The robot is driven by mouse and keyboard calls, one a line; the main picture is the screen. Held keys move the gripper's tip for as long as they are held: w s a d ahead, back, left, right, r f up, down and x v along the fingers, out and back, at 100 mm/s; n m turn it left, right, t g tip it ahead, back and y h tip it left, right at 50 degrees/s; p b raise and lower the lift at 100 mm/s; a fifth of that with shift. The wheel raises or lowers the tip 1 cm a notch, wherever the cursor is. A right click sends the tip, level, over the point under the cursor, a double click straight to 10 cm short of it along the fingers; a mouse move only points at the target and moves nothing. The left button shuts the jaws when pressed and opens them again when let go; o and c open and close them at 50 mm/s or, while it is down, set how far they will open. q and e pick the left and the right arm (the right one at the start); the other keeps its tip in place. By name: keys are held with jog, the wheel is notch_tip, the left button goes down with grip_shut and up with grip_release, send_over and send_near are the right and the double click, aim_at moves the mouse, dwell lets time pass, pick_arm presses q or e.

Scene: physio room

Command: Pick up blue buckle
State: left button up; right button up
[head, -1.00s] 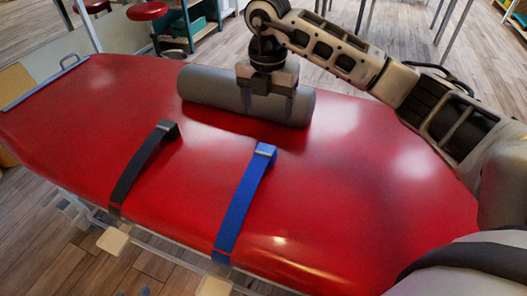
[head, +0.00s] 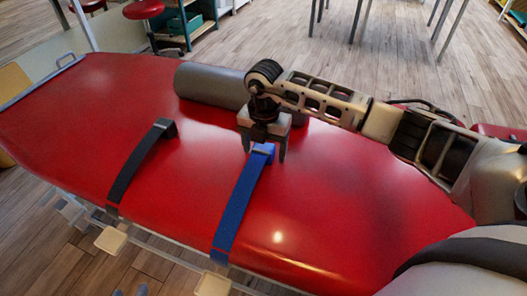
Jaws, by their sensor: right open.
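The blue buckle (head: 262,151) is at the upper end of a blue strap (head: 235,210) that lies over the red treatment table (head: 330,210). My right gripper (head: 264,152) is directly over the buckle, pointing down, with one finger on each side of it in the picture. Its jaws are open. I cannot tell whether the fingers touch the buckle. My left gripper is not in view.
A black strap (head: 138,170) with its own buckle lies to the left on the table. A grey bolster (head: 212,86) lies behind my right gripper, partly hidden by my arm. The red surface right of the blue strap is clear.

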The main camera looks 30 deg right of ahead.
jog(key=c, duration=1.1)
jog(key=shift+r, duration=0.15)
